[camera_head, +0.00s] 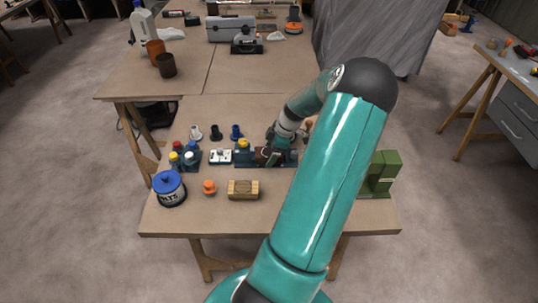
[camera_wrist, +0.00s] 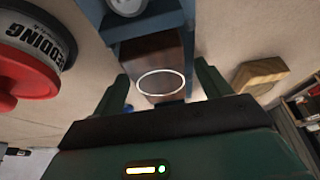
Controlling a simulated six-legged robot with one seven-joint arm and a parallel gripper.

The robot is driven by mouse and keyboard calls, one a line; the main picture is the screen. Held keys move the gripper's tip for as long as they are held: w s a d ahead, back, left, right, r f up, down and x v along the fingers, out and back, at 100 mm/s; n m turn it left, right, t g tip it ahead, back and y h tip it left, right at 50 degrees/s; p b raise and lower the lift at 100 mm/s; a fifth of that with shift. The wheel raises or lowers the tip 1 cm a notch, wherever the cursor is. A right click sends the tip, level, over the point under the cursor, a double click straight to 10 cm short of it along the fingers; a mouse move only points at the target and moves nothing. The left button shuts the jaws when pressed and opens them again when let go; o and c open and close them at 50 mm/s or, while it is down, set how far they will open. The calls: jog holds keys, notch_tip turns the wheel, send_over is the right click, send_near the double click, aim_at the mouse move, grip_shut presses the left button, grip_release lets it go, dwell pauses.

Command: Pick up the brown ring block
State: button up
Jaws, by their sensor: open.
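The brown ring block (camera_wrist: 150,50) shows in the wrist view as a dark brown block with a thin white ring on its face. It is against a blue holder (camera_wrist: 165,22). My gripper (camera_wrist: 162,78) is open, with one dark green finger on each side of the block. I cannot tell whether the fingers touch it. In the head view my gripper (camera_head: 271,154) is low over the workbench at the blue holder (camera_head: 243,161). The brown block (camera_head: 261,154) shows there only as a small dark patch, partly hidden by my gripper.
A wooden block (camera_head: 243,190), an orange piece (camera_head: 209,187) and a blue-lidded tin (camera_head: 169,189) stand near the bench front. A green stepped block (camera_head: 379,174) is at right. A red-lidded tin (camera_wrist: 25,75) is left in the wrist view. Bare bench lies along the front edge.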

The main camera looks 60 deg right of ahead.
jog(key=c, duration=1.1)
